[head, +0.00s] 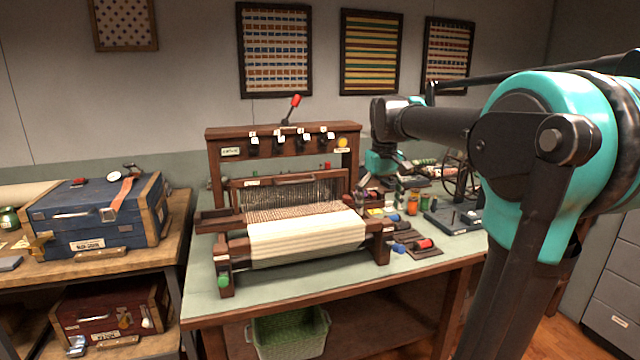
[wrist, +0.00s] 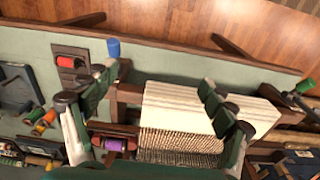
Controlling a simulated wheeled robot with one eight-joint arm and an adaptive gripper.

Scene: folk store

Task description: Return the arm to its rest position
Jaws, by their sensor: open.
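My arm reaches in from the right in the head view, and my gripper (head: 388,166) hangs over the right end of the loom (head: 300,248). In the wrist view my gripper (wrist: 155,88) is open, with its two fingers spread apart and nothing held between them. Below it are the loom's cream cloth (wrist: 180,110) and a wooden shuttle with a purple spool (wrist: 114,145). In the head view, my upper arm hides part of the table's right side.
The loom stands on a green-topped table (head: 280,290). A red spool (head: 424,244), a blue spool (head: 398,248) and a dark stand (head: 455,222) lie to its right. A blue chest (head: 95,215) sits on the left bench. A green basket (head: 290,335) is under the table.

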